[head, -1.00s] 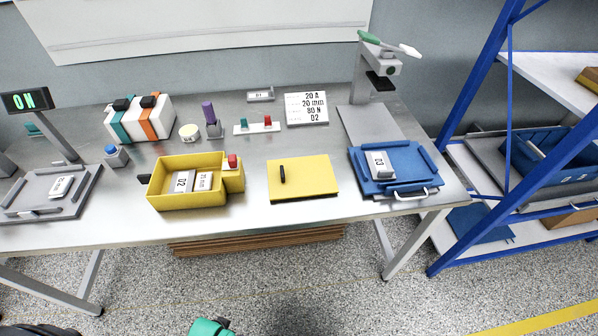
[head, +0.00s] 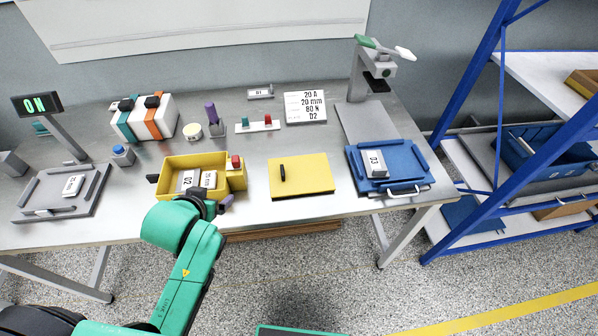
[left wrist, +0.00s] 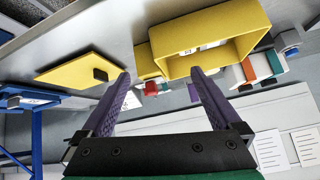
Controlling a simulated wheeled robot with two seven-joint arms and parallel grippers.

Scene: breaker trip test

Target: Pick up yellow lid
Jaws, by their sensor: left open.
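The yellow lid (head: 310,176) is a flat plate with a small black handle, lying on the metal bench right of the yellow box (head: 160,184). In the left wrist view the lid (left wrist: 72,70) shows left of the fingers, its handle near the left fingertip in the picture. My left gripper (head: 226,202) is at the bench's front edge by the box's front right corner, left of the lid. In the left wrist view its purple fingers (left wrist: 160,74) are spread with nothing between them. My right gripper does not show.
The yellow box holds label blocks and has a red knob (head: 236,161) on its right. A blue tray (head: 408,177) with a D3 block (head: 375,164) lies right of the lid. A purple-topped post (head: 212,115) stands behind. Bare bench lies around the lid.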

